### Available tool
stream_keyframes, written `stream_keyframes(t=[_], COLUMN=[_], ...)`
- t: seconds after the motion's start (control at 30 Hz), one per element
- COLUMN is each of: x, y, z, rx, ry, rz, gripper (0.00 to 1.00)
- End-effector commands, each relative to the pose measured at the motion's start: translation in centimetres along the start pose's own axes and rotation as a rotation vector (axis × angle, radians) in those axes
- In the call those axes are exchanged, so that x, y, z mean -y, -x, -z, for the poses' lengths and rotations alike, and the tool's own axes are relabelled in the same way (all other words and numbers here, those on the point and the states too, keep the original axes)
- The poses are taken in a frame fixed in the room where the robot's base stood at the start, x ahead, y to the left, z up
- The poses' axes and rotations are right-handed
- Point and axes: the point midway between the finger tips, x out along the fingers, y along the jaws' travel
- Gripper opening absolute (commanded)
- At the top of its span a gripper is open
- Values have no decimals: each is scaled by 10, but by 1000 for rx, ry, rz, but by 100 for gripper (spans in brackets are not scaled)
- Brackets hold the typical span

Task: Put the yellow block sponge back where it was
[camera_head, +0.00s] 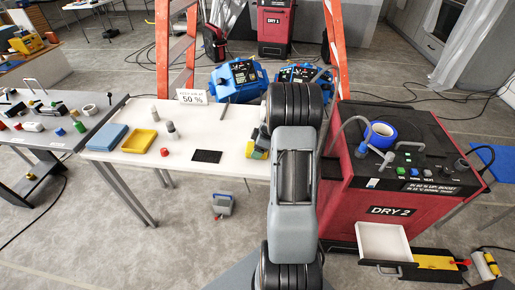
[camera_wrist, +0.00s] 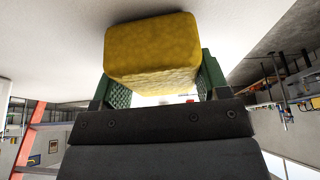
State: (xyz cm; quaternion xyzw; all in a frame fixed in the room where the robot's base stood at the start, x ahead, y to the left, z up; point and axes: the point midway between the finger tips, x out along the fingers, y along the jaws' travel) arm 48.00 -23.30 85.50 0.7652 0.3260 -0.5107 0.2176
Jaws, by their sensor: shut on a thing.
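The yellow block sponge (camera_wrist: 150,48) fills the space between the green fingers of my gripper (camera_wrist: 162,82) in the wrist view. My gripper is shut on it. In the head view my gripper (camera_head: 257,146) is at the right end of the white table (camera_head: 225,170), mostly hidden by my arm. Only a bit of yellow and green shows there. A white surface lies behind the sponge in the wrist view; I cannot tell whether the sponge touches it.

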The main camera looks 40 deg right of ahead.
Motion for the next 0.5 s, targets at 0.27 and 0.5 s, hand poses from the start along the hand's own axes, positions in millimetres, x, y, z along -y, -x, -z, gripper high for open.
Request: stream_keyframes(t=[0.27,0.5], x=[0,0], y=[0,0], z=[0,0], rx=[0,0], ry=[0,0], rz=[0,0], gripper=[91,94])
